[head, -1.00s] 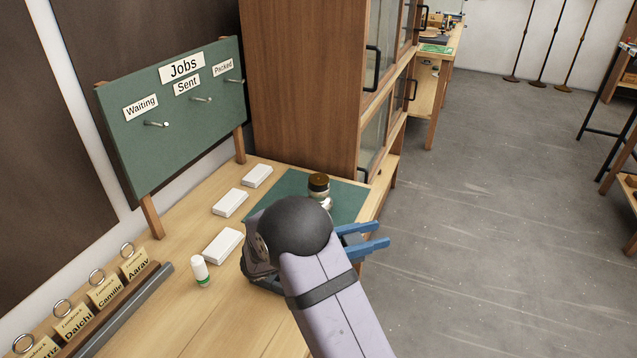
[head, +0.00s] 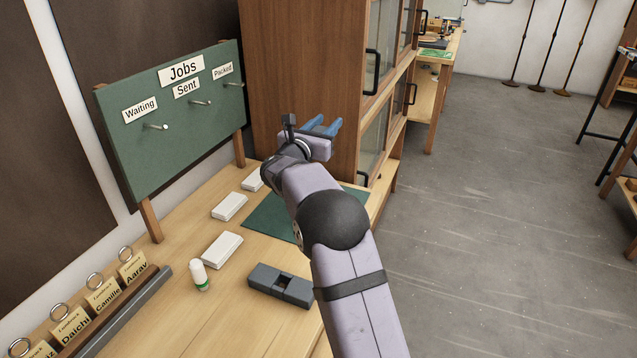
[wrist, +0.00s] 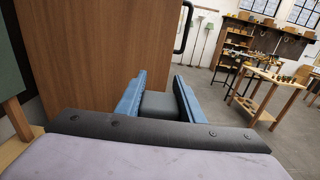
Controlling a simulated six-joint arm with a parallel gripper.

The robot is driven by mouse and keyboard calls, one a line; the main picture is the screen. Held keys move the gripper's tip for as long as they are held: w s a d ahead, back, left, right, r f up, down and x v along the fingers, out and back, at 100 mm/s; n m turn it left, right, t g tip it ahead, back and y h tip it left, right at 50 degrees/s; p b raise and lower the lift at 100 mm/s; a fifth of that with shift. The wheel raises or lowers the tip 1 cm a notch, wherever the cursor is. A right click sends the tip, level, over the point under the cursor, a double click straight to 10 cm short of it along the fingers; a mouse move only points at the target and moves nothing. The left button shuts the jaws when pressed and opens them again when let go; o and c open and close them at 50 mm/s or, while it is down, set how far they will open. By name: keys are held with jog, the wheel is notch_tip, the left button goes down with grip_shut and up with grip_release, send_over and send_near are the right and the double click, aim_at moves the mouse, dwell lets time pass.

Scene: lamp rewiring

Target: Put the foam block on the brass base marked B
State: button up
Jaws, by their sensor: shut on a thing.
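My gripper (head: 322,126) is raised above the far end of the bench, in front of the wooden cabinet. In the wrist view its blue fingers (wrist: 160,78) are closed on a dark grey block (wrist: 160,106), which looks like the foam block. The block sits between both fingers, clear of any surface. In the head view I cannot make it out. No brass base and no letter B can be made out now; my arm covers much of the green mat (head: 268,217).
A dark grey slab with a square recess (head: 265,277) lies at the bench's front edge. A green Jobs board (head: 170,115) stands behind. The cabinet (head: 300,70) is close to my gripper.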

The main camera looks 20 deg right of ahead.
notch_tip(320, 180, down, 10)
jog(key=p, duration=0.2)
jog(key=shift+a+f, duration=0.2)
jog(key=shift+f, duration=0.05)
dwell(0.6)
jog(key=shift+w+f, duration=0.15)
jog(key=o, duration=1)
jog(key=shift+r+p, duration=0.2)
jog(key=shift+p, duration=0.1)
jog(key=b+v, duration=0.3)
jog(key=v, duration=0.9)
jog(key=shift+b, duration=0.4)
jog(key=shift+d, duration=0.15)
